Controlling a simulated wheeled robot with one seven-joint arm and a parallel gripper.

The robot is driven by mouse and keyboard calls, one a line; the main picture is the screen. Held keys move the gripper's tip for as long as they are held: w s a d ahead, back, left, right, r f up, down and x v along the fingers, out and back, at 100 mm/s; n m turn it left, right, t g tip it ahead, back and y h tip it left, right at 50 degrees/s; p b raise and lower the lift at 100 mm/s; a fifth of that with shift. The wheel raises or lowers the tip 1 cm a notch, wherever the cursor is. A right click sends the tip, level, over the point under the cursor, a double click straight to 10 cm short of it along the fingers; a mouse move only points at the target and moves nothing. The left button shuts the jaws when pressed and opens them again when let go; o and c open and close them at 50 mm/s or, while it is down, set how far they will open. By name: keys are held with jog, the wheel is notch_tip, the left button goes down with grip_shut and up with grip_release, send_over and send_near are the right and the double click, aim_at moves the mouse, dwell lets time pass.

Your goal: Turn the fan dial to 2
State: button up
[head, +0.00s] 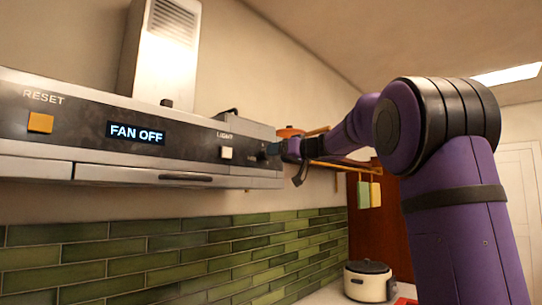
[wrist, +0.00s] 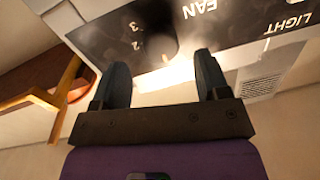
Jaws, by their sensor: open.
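The range hood's control panel (head: 190,147) runs across the left of the head view, and its display (head: 136,133) reads "FAN OFF". The dark fan dial (head: 262,154) is at the panel's right end, partly hidden by my gripper (head: 286,150). In the wrist view the dial (wrist: 162,42) is a dark, glare-washed shape below the upside-down "FAN" label, with "3" and "2" to its left. My gripper (wrist: 160,68) is open, its fingers to either side of the dial's lower area. I cannot tell whether they touch it, nor read the dial's pointer.
A light button (head: 226,153) sits just left of the dial, and an orange reset button (head: 40,122) is at the far left. A cooker (head: 367,282) stands on the counter below.

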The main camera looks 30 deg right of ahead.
jog(key=shift+x, duration=1.85)
jog(key=shift+c, duration=0.5)
jog(key=c, duration=0.8)
jog(key=shift+c, duration=0.2)
jog(key=shift+m, duration=0.3)
jog(key=shift+f+m+t+h, duration=0.1)
jog(key=shift+m+t+h, duration=0.15)
jog(key=shift+m, duration=4.25)
jog(key=shift+m+t+h, duration=0.25)
jog(key=shift+m, duration=4.25)
